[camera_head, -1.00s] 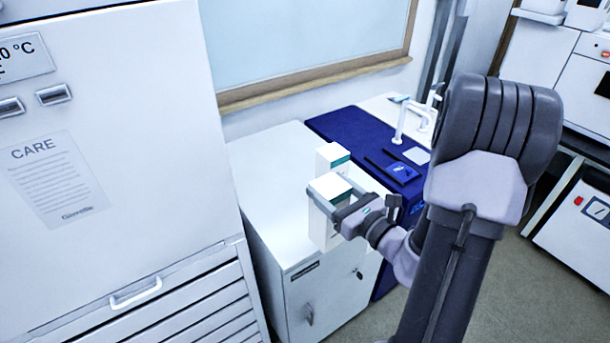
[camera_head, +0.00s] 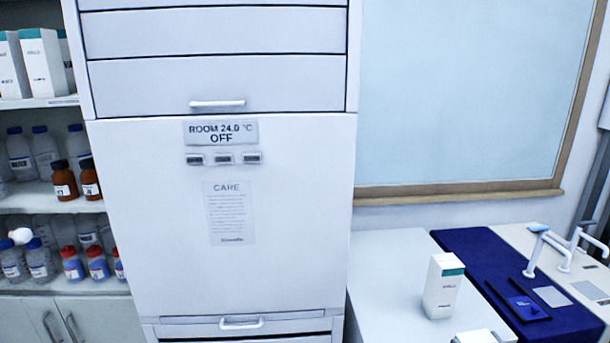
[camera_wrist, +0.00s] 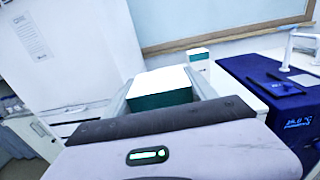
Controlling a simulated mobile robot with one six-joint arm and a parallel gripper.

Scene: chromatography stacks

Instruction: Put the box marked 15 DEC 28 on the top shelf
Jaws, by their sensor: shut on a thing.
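My gripper (camera_wrist: 160,90) is shut on a white box with a teal band (camera_wrist: 160,98), seen from close up in the wrist view. The top of what looks like this held box (camera_head: 478,337) just enters the bottom edge of the head view. No date can be read on it. A similar white and teal box (camera_head: 443,285) stands upright on the white bench, apart from my gripper; it also shows in the wrist view (camera_wrist: 199,58). The top visible shelf (camera_head: 45,102) at the far left holds several white and teal boxes (camera_head: 42,62).
A tall white cabinet (camera_head: 290,200) stands between the shelves and the bench (camera_head: 390,265). Lower shelves hold several bottles (camera_head: 62,180). A blue mat (camera_head: 480,250) with a pad and pen-like item lies right of the box, beside white taps (camera_head: 535,250).

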